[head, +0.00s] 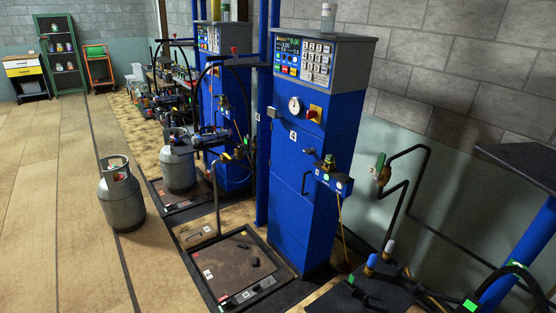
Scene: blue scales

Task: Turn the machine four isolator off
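The nearest blue scale machine (325,190) stands right of centre and carries a label "4" (293,135) on its front. A red knob on a yellow plate (313,114), which looks like its isolator, sits on the upper front, right of a round white dial (294,105). The knob is too small to tell which way it is turned. Above it, the grey control head (318,62) has a lit display and a keypad.
A platform (240,268) lies at the machine's foot, with a grey gas cylinder (122,196) to its left. Another blue machine (225,100) stands behind. Black pipes (428,175) run along the right wall. Open floor (50,180) lies at left.

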